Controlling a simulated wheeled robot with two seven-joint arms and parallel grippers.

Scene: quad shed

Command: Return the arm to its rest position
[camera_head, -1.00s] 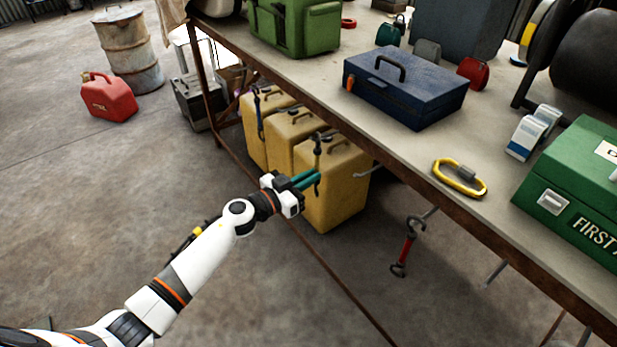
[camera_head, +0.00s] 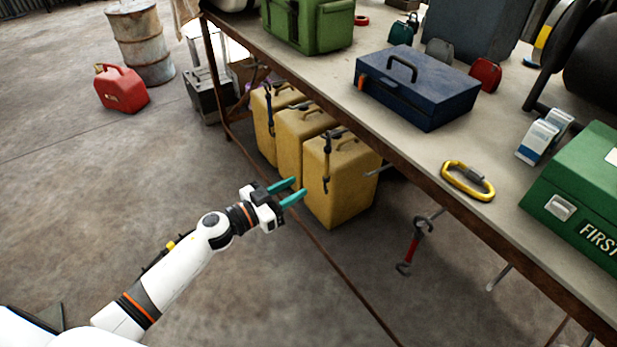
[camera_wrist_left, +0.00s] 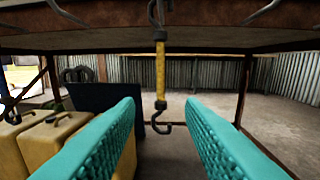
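My left gripper (camera_head: 296,191) is in front of the workbench, near the yellow jerrycans, with its two teal fingers apart and nothing between them. In the left wrist view the teal fingers (camera_wrist_left: 165,140) stand wide apart on both sides. Between them, farther off, a yellow strap with dark hooks (camera_wrist_left: 160,75) hangs from the bench edge. My left arm (camera_head: 185,262) reaches in from the lower left. My right gripper is not in view.
The workbench (camera_head: 400,165) edge runs diagonally beside the gripper. Yellow jerrycans (camera_head: 345,195) stand under it. A red strap with hooks (camera_head: 411,250) hangs from its edge. A blue toolbox (camera_head: 420,95) and a yellow carabiner (camera_head: 455,185) lie on top.

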